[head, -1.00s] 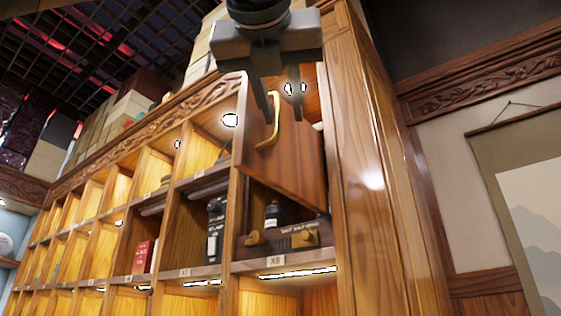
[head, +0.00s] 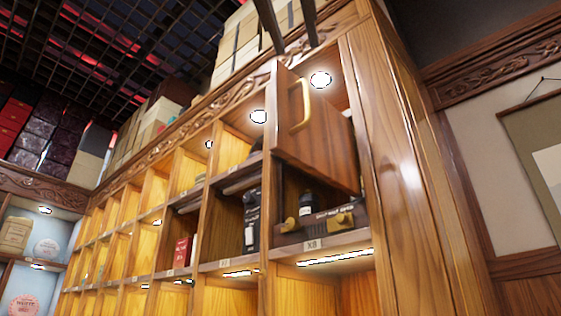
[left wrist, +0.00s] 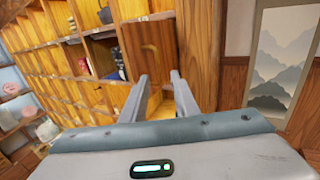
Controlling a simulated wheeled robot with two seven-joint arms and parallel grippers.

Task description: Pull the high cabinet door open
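The high cabinet door (head: 330,145) is a brown wooden panel in the upper right compartment. It stands ajar, angled out from its frame, with gaps above and below it. Its brass handle (head: 303,105) is near the door's left edge. My left gripper (head: 290,25) is at the top edge of the head view, above the handle and apart from it; only its fingers show. In the left wrist view the two fingers (left wrist: 160,88) are spread with nothing between them. My right gripper is not in view.
Below the door, the X8 compartment holds a dark bottle (head: 306,203) and a dark box with brass parts (head: 318,224). Open cubbies run left, one with a black canister (head: 252,222). A wooden side post (head: 395,160) borders the right. A hanging scroll (left wrist: 277,60) is on the wall.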

